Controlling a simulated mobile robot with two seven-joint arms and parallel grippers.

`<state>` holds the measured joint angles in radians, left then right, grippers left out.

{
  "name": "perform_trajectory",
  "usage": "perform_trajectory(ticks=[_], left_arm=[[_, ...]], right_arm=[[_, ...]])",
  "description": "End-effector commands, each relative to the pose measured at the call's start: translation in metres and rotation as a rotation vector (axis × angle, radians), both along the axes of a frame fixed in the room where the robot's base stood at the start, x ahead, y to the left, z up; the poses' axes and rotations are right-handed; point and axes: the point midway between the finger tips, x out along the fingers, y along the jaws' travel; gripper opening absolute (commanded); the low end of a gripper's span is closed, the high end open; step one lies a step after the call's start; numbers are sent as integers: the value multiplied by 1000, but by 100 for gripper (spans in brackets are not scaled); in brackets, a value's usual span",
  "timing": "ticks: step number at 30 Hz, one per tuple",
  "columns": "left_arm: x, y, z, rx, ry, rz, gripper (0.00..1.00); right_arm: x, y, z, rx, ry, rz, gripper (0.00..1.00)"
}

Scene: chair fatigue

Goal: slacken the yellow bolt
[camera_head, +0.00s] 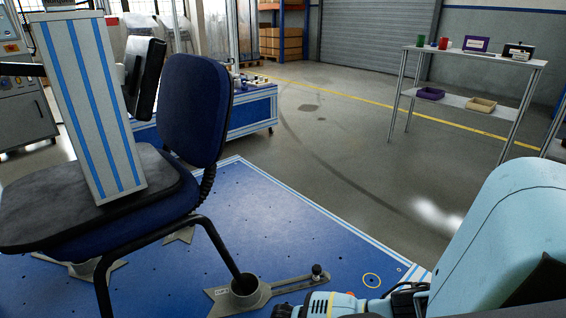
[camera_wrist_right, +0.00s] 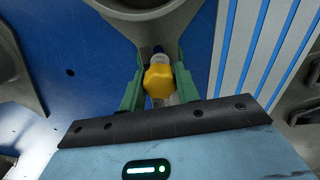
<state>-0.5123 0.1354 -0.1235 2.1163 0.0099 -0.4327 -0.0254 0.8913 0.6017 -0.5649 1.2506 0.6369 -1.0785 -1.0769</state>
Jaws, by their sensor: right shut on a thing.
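The yellow bolt (camera_wrist_right: 158,80) shows in the right wrist view, with a blue and grey shank end beyond it. My right gripper (camera_wrist_right: 159,92) has its two green fingers on either side of the bolt's head and is shut on it. The bolt is at a grey metal clamp foot (camera_wrist_right: 150,8) above the blue platform. In the head view the bolt cannot be made out; my right arm comes in from the lower right and its fingers are not visible. My left gripper is not in view.
A blue office chair (camera_head: 194,110) stands on the blue test platform (camera_head: 300,225), with a striped block (camera_head: 88,100) on its seat. A grey clamp bar (camera_head: 275,287) with a black knob (camera_head: 317,270) lies on the platform. A shelf rack (camera_head: 475,56) stands at the back right.

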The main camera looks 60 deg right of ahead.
Motion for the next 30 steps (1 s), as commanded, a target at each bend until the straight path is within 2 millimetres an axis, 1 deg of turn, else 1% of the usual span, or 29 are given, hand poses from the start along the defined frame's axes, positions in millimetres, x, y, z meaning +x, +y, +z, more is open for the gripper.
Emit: perform_trajectory(ticks=[1, 4, 13, 22, 25, 30], left_arm=[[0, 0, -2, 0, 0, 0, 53], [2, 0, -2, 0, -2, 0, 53], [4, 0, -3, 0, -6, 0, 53], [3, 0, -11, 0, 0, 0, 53], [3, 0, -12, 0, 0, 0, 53], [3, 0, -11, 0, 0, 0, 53]], right_arm=[[0, -1, -1, -1, 0, 39, 8], [0, 0, 0, -1, 1, 84, 8], [0, 0, 0, -1, 0, 102, 8], [0, -1, 0, -2, 0, 405, 8], [0, 0, 0, -1, 0, 437, 8], [0, 0, 0, -1, 0, 436, 8]])
